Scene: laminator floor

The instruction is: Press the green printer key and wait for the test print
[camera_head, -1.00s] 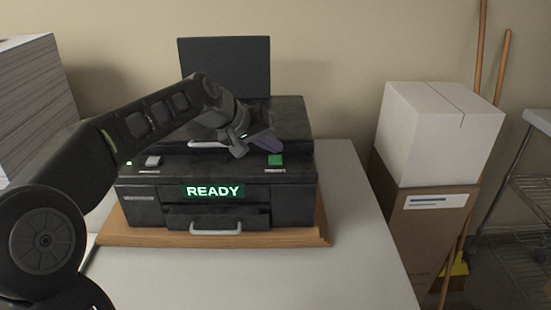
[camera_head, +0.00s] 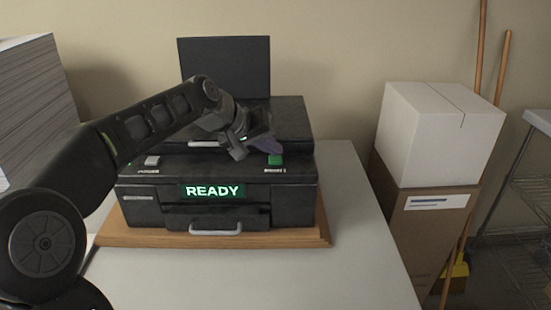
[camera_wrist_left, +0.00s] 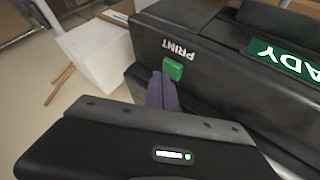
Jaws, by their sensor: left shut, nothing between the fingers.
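The black printer (camera_head: 150,192) stands on a wooden board on the table, and its display (camera_head: 213,191) reads READY. The green key (camera_head: 275,159) is on the right of its top front ledge; it also shows in the left wrist view (camera_wrist_left: 173,68), beside the word PRINT. A grey key (camera_head: 152,161) is at the left of the ledge. My left gripper (camera_head: 268,147) is shut and empty, its purple-grey fingertips just behind and above the green key. In the left wrist view the fingers (camera_wrist_left: 162,92) end close to the key; I cannot tell whether they touch it. My right gripper is out of view.
The wooden board (camera_head: 160,238) lies on a pale table (camera_head: 350,265) with free room in front and to the right. A white box (camera_head: 435,135) rests on a cardboard box (camera_head: 410,235) at right. A paper stack (camera_head: 35,95) is at far left. The printer's front tray handle (camera_head: 215,230) sticks out.

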